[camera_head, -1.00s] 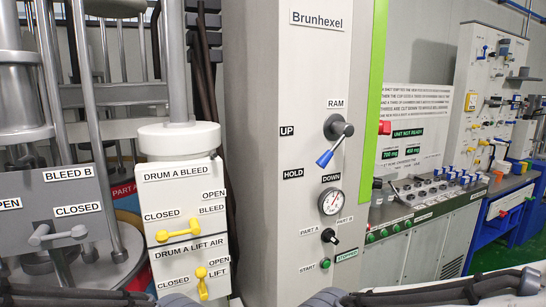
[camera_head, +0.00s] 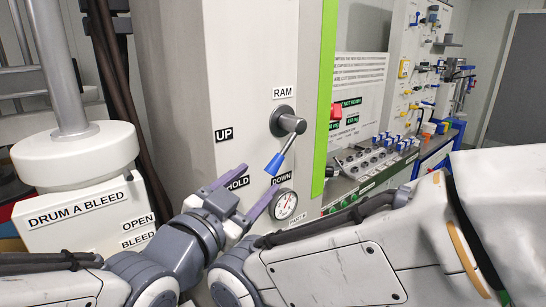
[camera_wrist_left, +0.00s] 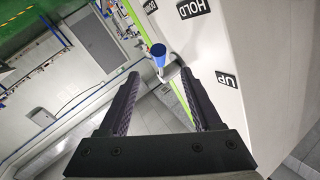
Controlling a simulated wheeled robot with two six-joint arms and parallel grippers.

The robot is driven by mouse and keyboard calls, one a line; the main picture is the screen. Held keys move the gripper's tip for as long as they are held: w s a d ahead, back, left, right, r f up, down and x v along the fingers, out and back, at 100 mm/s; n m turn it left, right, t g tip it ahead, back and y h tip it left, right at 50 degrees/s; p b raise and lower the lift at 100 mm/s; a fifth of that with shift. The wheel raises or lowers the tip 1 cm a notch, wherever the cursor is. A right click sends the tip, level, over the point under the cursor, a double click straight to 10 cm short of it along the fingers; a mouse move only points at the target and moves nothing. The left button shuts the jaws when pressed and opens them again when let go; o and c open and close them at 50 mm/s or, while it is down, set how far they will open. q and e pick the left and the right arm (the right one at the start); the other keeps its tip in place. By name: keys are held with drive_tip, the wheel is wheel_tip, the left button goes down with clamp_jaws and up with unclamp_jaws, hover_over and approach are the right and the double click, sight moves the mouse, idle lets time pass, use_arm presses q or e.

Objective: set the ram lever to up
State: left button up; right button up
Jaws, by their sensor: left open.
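The ram lever (camera_head: 276,162) has a grey hub on the pale cabinet front and a blue-tipped handle. The handle points down and slightly left, with its tip just above the DOWN label (camera_head: 282,178). The UP label (camera_head: 224,134) is left of the hub, and the HOLD label (camera_head: 238,182) is partly covered by my finger. My left gripper (camera_head: 258,181) is open and empty, its fingers just below and left of the blue tip. In the left wrist view the blue handle (camera_wrist_left: 158,60) shows beyond the gap between the fingertips (camera_wrist_left: 160,74); contact is not visible.
A round gauge (camera_head: 284,204) sits just below the lever, close to my lower finger. A green strip (camera_head: 325,100) edges the cabinet on the right. My other arm crosses the lower right. The DRUM A BLEED box (camera_head: 85,222) is at left.

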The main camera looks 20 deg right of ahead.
sight(271, 168)
use_arm(q)
drive_tip(key=p+x, duration=0.2)
drive_tip(key=x, duration=0.7)
drive_tip(key=shift+f+p, duration=0.1)
drive_tip(key=shift+p, duration=0.3)
clamp_jaws()
idle(0.9)
